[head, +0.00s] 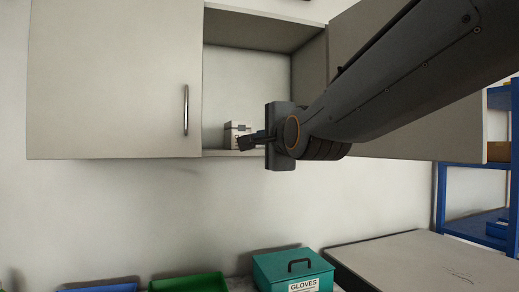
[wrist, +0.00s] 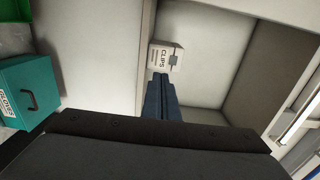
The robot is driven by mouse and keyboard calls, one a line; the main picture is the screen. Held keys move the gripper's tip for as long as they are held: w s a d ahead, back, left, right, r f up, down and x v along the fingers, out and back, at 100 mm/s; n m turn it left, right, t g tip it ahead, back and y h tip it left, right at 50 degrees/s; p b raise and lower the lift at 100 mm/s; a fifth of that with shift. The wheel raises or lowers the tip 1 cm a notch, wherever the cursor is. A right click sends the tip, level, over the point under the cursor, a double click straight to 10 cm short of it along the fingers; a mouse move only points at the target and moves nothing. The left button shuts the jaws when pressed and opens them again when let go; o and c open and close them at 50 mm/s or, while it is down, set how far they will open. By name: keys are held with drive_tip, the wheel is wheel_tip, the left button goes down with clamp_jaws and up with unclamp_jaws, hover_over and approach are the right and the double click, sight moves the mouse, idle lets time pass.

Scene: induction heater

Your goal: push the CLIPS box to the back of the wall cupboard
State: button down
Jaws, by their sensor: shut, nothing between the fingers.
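The CLIPS box (wrist: 167,56) is a small white carton with a grey label patch, standing on the floor of the wall cupboard (head: 247,58). In the head view the box (head: 232,134) sits low in the open middle bay, partly hidden behind my gripper (head: 244,143). In the wrist view my gripper (wrist: 157,77) is shut and empty, its fingertips pointing at the box, at or very close to its face. I cannot tell whether they touch. Cupboard floor shows behind the box.
A closed cupboard door (head: 115,80) with a bar handle is left of the opening. An open door panel (head: 365,35) is at the right, behind my arm. Below are a teal GLOVES box (head: 292,270), a green bin (head: 190,283) and a blue shelf rack (head: 440,195).

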sight(237, 136)
drive_tip(key=p+x, duration=0.4)
drive_tip(key=x, duration=0.8)
